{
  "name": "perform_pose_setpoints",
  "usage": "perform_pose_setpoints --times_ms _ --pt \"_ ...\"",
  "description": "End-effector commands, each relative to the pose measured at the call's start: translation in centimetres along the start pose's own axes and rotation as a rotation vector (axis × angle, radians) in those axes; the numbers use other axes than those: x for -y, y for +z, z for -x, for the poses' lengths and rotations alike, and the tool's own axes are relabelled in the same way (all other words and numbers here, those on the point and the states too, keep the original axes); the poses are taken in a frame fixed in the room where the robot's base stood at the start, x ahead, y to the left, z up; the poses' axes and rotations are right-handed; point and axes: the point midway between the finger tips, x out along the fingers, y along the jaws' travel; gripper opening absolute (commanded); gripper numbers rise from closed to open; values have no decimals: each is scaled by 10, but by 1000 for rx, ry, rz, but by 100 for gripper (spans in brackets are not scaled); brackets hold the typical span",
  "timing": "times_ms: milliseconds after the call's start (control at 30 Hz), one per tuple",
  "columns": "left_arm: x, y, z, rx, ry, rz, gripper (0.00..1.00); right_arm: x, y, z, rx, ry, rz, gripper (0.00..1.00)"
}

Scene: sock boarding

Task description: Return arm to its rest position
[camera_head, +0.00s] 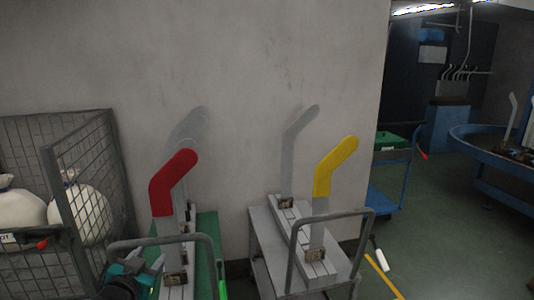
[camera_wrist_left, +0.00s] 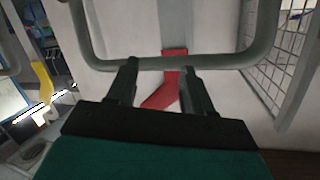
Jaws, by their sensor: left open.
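My left gripper (camera_head: 147,260) is low at the left in the head view, next to the metal rail of the green cart. Its jaws are open with nothing between them; the two dark fingers also show in the left wrist view (camera_wrist_left: 158,66). A red sock (camera_head: 172,182) covers the top of a grey board on that cart, above and beyond the gripper and apart from it. In the left wrist view the red sock (camera_wrist_left: 166,95) shows beyond the fingers. A yellow sock (camera_head: 335,167) covers a board on the grey cart. My right gripper is in neither view.
The green cart's rail (camera_head: 205,240) is close to my left gripper. A wire cage (camera_head: 62,145) with white sacks (camera_head: 82,212) stands at the left. The grey cart (camera_head: 262,235) stands to the right. A blue trolley (camera_head: 385,198) and a round blue table (camera_head: 480,150) are farther off, with open floor (camera_head: 440,240) between.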

Motion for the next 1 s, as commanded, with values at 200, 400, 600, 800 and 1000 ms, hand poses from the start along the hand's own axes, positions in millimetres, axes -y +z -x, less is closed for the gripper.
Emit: perform_pose_setpoints --times_ms 200,400,600,800,1000 --pt "-79 89 82 137 118 57 51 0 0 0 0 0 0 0" --pt "-133 142 172 261 200 128 51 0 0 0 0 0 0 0" --pt "-160 164 235 344 240 183 51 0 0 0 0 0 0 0" --pt "-168 168 254 369 250 201 51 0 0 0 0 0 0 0" --pt "-168 169 254 369 250 200 51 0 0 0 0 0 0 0"
